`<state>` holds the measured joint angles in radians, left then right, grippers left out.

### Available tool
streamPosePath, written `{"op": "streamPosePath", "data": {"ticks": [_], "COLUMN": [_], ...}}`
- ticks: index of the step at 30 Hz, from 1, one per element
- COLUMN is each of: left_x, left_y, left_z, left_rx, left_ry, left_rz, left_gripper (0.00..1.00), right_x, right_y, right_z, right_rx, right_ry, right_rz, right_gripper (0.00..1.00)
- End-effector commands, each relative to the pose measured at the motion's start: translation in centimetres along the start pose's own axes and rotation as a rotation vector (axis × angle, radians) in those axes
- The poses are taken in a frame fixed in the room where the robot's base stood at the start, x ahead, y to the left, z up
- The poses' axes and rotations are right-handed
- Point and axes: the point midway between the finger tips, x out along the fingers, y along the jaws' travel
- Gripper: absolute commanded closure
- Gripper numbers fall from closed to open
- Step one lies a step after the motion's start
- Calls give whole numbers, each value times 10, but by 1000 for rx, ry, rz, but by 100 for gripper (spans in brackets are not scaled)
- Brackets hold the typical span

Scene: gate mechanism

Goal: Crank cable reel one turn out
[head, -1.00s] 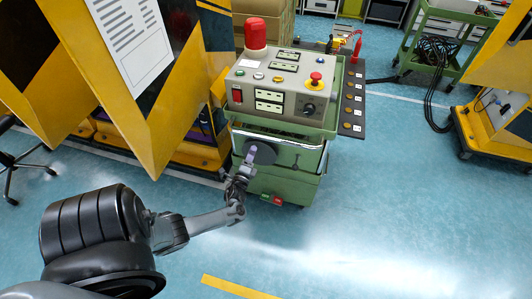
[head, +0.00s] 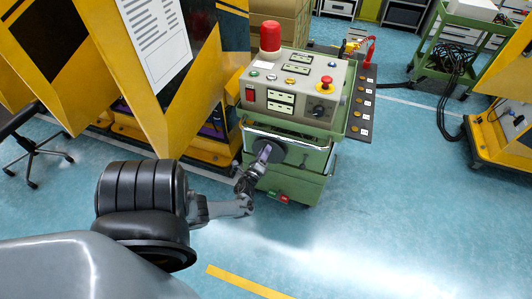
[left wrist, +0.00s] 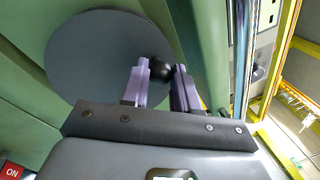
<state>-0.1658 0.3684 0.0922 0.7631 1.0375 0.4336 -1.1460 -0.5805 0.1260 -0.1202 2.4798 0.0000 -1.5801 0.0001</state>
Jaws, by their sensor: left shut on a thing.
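The cable reel shows as a dark grey disc (head: 279,153) on the front of the green cart (head: 292,186). It also shows large in the left wrist view (left wrist: 90,55). A round black crank knob (left wrist: 160,69) stands near the disc's right edge there. My left gripper (head: 263,154) reaches the disc from below left. Its two purple fingers (left wrist: 162,84) are on either side of the knob, shut on it. The fingers hide part of the knob. The knob is too small to make out in the head view. My right gripper is in neither view.
A control box (head: 295,85) with a red beacon (head: 270,38) and an emergency stop sits on the cart. Yellow-black panels (head: 150,70) stand close on the left. A green trolley (head: 470,40) with cables stands back right. Blue floor is clear in front.

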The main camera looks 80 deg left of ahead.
Motion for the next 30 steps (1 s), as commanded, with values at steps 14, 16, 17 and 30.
{"op": "streamPosePath", "data": {"ticks": [14,16,17,30], "left_x": [0,0,-1,-58], "left_y": [0,0,0,-1], "left_z": [0,0,0,0], "left_rx": [-1,-1,-1,-1], "left_ry": [-1,0,0,1], "left_rz": [0,1,1,3], "left_gripper": [46,46,46,46], "right_x": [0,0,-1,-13], "right_y": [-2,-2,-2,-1], "right_z": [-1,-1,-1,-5], "right_rx": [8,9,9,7], "right_ry": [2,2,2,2], "right_rz": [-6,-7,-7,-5], "right_gripper": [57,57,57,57]}}
